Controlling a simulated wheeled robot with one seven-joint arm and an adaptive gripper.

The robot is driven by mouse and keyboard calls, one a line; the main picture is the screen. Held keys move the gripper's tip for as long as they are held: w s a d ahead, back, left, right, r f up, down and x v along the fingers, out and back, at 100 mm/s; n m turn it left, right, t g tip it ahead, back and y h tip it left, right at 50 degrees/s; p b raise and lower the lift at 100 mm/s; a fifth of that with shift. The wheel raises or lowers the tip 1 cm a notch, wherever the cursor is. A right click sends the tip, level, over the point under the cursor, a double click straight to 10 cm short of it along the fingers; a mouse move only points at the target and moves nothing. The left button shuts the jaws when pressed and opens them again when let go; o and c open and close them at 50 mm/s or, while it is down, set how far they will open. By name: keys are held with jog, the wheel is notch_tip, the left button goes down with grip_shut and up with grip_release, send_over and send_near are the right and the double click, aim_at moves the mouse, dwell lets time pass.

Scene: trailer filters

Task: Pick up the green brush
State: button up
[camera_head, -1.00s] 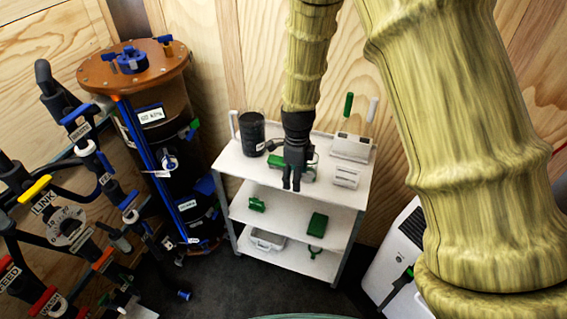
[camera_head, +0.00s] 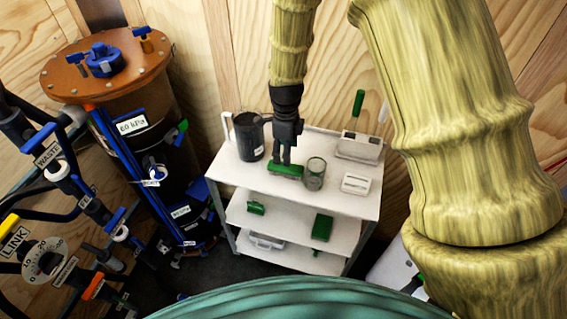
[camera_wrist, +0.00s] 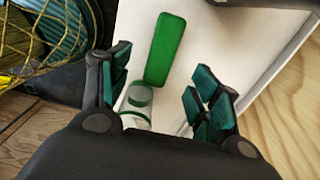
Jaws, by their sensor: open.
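The green brush (camera_head: 287,171) lies on the top shelf of the white cart (camera_head: 232,169), a long green block seen from above. My gripper (camera_head: 281,160) points down over its left part in the head view; whether they touch is unclear there. In the wrist view, my gripper (camera_wrist: 156,92) is open with its fingers apart. The brush (camera_wrist: 165,48) shows in the upper middle, mostly beyond the fingers, with nothing held.
A clear glass jar (camera_head: 314,173) stands right of the brush; it also shows between the fingers in the wrist view (camera_wrist: 138,98). A dark pitcher (camera_head: 249,137) stands left. A white box (camera_head: 356,184) and a holder (camera_head: 360,147) with upright handles stand right.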

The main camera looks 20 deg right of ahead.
aim_at(286, 168)
jog(key=shift+s+a+f, duration=0.1)
jog(key=shift+s+f, duration=0.4)
jog(key=shift+f, duration=0.15)
jog(key=f, duration=0.1)
jog(key=w+f+p, duration=0.1)
jog(key=shift+f, duration=0.4)
jog(key=shift+s+f, duration=0.15)
jog(key=shift+s, duration=0.15)
jog(key=shift+w+f+p, duration=0.2)
jog(key=shift+f+p, duration=0.2)
jog(key=shift+f, duration=0.15)
jog(key=shift+w+f+p, duration=0.15)
jog(key=shift+f+p, duration=0.25)
jog(key=shift+f, duration=0.15)
jog(key=shift+d+f+p, duration=0.2)
jog(key=shift+f+p, duration=0.25)
jog(key=shift+f, duration=1)
jog(key=c, duration=1.1)
